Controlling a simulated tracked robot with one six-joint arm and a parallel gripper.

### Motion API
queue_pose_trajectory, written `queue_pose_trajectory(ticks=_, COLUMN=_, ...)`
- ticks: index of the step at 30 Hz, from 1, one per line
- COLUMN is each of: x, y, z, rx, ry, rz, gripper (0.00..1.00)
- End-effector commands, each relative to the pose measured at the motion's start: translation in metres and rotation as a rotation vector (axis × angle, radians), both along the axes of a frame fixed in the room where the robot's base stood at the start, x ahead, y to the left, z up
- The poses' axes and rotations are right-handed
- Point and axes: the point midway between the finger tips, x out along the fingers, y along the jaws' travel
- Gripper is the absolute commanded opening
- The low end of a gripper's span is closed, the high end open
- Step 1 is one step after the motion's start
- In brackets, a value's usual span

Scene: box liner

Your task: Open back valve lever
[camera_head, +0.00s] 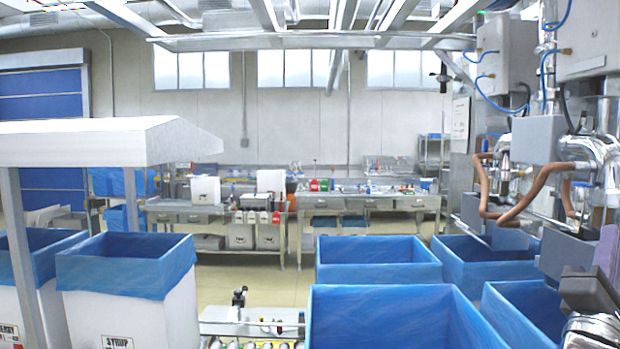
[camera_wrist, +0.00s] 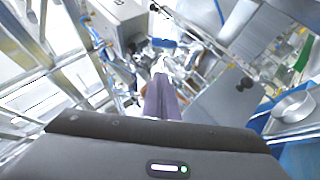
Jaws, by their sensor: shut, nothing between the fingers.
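My gripper shows at the right edge of the head view (camera_head: 607,247), with pale purple fingers pointing up from a dark body. In the wrist view its fingers (camera_wrist: 163,97) are together, shut and empty. Ahead of the fingertips are shiny metal valve parts (camera_wrist: 161,66), blurred and small. The head view shows metal valve pipework (camera_head: 604,150) with copper-coloured hoses (camera_head: 515,205), above and left of my gripper. A black knob (camera_wrist: 243,84) stands out to the right of the fingers in the wrist view. I cannot tell which part is the back valve lever.
Grey control boxes (camera_head: 595,38) with blue tubes hang above the valves. Blue-lined boxes (camera_head: 378,258) stand in the front and middle. More lined white boxes (camera_head: 125,265) stand at the left under a pale canopy. Workbenches (camera_head: 370,203) line the back. Open floor lies between.

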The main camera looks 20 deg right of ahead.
Motion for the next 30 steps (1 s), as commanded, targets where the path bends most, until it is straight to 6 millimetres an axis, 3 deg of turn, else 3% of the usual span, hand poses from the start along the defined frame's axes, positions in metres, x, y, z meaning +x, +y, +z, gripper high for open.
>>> queue_pose_trajectory(ticks=17, x=0.023, y=-0.065, z=0.047, rx=0.0, ry=0.0, rz=0.0, gripper=0.0)
queue_pose_trajectory(ticks=23, x=0.008, y=-0.08, z=0.066, rx=-0.002, ry=-0.001, rz=-0.002, gripper=0.0)
queue_pose_trajectory(ticks=30, x=0.004, y=-0.087, z=0.073, rx=0.0, ry=-0.001, rz=0.001, gripper=0.0)
